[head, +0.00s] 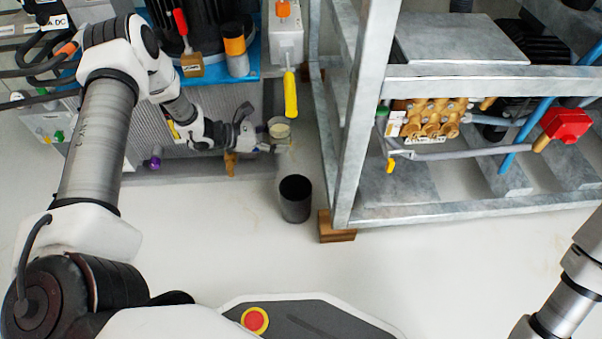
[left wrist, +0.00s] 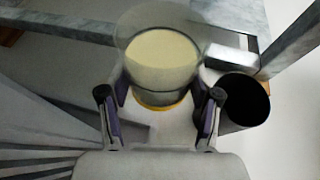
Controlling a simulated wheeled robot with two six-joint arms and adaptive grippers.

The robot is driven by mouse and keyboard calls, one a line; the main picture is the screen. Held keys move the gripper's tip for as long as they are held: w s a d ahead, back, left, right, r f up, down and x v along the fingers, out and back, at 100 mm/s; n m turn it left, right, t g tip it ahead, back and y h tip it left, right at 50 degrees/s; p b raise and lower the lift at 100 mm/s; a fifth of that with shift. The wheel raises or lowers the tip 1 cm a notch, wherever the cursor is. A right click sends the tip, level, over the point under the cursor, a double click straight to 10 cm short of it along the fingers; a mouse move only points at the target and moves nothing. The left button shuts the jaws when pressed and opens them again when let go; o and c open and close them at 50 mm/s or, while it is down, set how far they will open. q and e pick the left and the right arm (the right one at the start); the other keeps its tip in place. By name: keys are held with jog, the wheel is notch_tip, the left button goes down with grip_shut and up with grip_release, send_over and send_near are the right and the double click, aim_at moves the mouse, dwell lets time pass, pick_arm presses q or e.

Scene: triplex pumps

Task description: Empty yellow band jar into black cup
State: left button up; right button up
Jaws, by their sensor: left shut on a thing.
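The jar (left wrist: 161,55) is clear glass with pale cream contents, and a yellow band shows low on it in the left wrist view. It also shows in the head view (head: 279,127). My left gripper (head: 268,146) is shut on the jar, with one finger on each side of it in the left wrist view (left wrist: 160,108). The jar looks roughly upright. The black cup (head: 295,199) stands open on the floor, below and nearer than the jar in the head view. It also shows right of the jar in the left wrist view (left wrist: 244,101). My right gripper is out of view.
A grey metal frame (head: 347,120) with brass pump parts (head: 432,118) stands right of the cup, on a wooden block (head: 337,227). A yellow-handled lever (head: 290,94) hangs behind the jar. Floor in front of the cup is clear.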

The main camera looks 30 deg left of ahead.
pick_arm(q)
jog(key=shift+s+r, duration=0.1)
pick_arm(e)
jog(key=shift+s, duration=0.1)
pick_arm(q)
jog(key=shift+d+r, duration=0.1)
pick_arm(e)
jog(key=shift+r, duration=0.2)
pick_arm(q)
jog(key=shift+s+d+r+m+t+y+p, duration=0.35)
jog(key=shift+m+p, duration=0.25)
jog(key=shift+p, duration=0.25)
jog(key=shift+s+d+f+m+y+b, duration=0.15)
jog(key=shift+f+m+y+b, duration=0.25)
jog(key=shift+f, duration=0.6)
jog(key=shift+s+d+f+m+t+y+b, duration=0.1)
jog(key=shift+s+d+f+m+t+b, duration=0.15)
jog(key=shift+f, duration=0.2)
jog(key=shift+s+d+f+m+t+y+b, duration=0.1)
jog(key=shift+f+m+t+b, duration=0.1)
jog(key=shift+f+m, duration=0.25)
jog(key=shift+s+d+f+m+t+y+b, duration=0.1)
jog(key=shift+s+f+m+t+b, duration=0.1)
jog(key=shift+f, duration=0.3)
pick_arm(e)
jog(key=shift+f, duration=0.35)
